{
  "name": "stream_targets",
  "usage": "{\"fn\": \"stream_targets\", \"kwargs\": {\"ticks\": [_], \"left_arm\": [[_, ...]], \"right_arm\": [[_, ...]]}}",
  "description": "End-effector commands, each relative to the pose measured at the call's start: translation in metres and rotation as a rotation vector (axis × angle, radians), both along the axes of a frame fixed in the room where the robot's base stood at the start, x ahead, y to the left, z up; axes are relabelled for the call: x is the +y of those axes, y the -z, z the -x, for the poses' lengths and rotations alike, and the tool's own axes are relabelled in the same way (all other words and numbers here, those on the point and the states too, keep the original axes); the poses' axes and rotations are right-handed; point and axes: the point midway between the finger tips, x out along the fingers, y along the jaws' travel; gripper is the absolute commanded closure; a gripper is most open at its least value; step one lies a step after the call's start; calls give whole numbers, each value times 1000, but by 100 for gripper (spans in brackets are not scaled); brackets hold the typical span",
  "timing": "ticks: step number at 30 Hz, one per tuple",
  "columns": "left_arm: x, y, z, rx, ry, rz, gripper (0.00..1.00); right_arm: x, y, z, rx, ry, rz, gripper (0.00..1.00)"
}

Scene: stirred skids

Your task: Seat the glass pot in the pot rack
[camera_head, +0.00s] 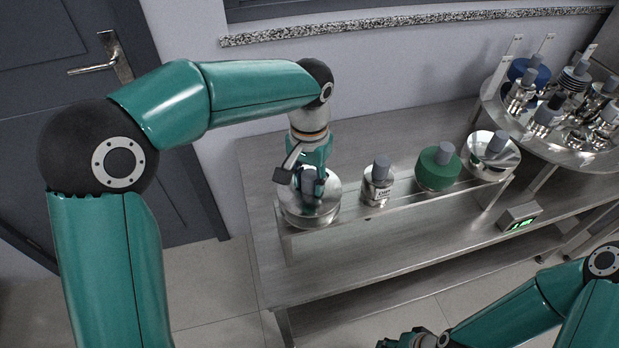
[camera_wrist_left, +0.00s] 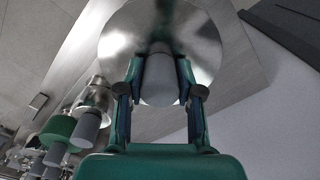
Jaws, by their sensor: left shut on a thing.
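My left gripper (camera_head: 312,190) is shut on the grey handle of a wide, shiny silver round piece (camera_head: 326,209) at the left end of a raised metal rack (camera_head: 415,203). In the left wrist view the grey handle (camera_wrist_left: 160,80) is between the fingers, with the silver disc (camera_wrist_left: 205,45) around it. I cannot tell whether the disc rests on the rack or hangs just above it. No piece is clearly glass. My right gripper (camera_head: 412,341) is partly cut off at the bottom edge, and its fingers are unclear.
Along the rack stand a small labelled silver pot (camera_head: 378,186), a green round piece (camera_head: 436,171) and a silver dish (camera_head: 493,160), each with a grey handle. A round metal stand (camera_head: 490,108) holds several more pieces. A green-lit display (camera_head: 521,223) is below. The bench front (camera_head: 380,255) is clear.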

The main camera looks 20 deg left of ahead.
Motion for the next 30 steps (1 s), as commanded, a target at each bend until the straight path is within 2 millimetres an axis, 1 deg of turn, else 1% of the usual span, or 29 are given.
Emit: {"fn": "stream_targets", "kwargs": {"ticks": [9, 10, 12, 15, 25, 28, 30], "left_arm": [[0, 3, 0, -2, 0, 0, 100], [0, 2, 0, -2, 0, 0, 61], [0, 2, 0, -2, 0, 0, 50], [0, 2, 0, -2, 0, 0, 35], [0, 2, 0, 1, 0, 0, 35], [0, -4, 0, 0, 0, 0, 35], [0, -13, -1, -3, 0, 1, 35]], "right_arm": [[0, 2, 0, 0, 0, 0, 60], [0, 2, 0, 0, 0, 0, 60], [0, 1, 0, 0, 0, 0, 60], [0, 1, 0, 0, 0, 0, 60], [0, 1, 0, 0, 0, 0, 60], [0, 1, 0, 0, 0, 0, 60], [0, 1, 0, 0, 0, 0, 60]]}}
